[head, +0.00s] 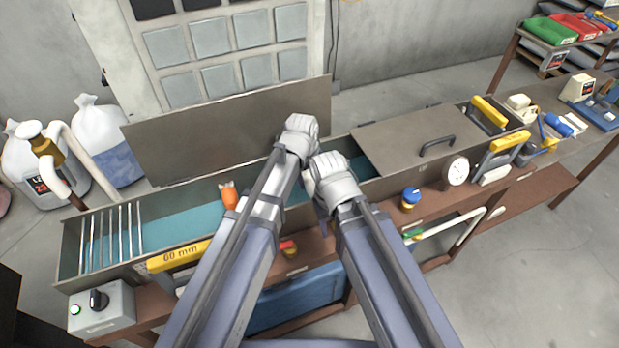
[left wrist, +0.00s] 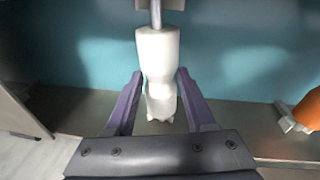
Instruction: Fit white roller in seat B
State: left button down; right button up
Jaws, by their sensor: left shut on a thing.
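The white roller (left wrist: 158,55) stands between the two purple fingers of my left gripper (left wrist: 160,76) in the left wrist view, with a grey metal shaft (left wrist: 155,12) at its upper end. My left gripper is shut on it. In the head view my left arm reaches over the middle of the long trough (head: 170,233), and its wrist (head: 300,128) hides the fingers and roller. My right wrist (head: 330,172) is close beside it, over the trough's front part; its fingers are hidden. I cannot make out a mark for seat B.
A raised grey panel (head: 200,135) stands behind the trough, and a flat lid (head: 405,140) covers its right part. An orange-and-white part (head: 229,195) sits left of my arms. A yellow 60 mm bar (head: 178,256) and a control box (head: 102,308) are at front left.

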pick_arm(q)
jog(key=shift+f, duration=0.1)
pick_arm(e)
jog(key=shift+f, duration=0.1)
pick_arm(q)
jog(key=shift+c, duration=0.8)
grip_release()
jog(key=r+p, duration=0.5)
jog(key=s+r+p, duration=0.1)
jog(key=r+p, duration=0.1)
jog(key=shift+s+a+r+p, duration=0.1)
jog(key=shift+a+r+p, duration=0.2)
jog(key=shift+r, duration=0.1)
pick_arm(e)
notch_tip(320, 180, up, 8)
jog(key=shift+f, duration=0.15)
pick_arm(q)
jog(key=shift+f, duration=0.1)
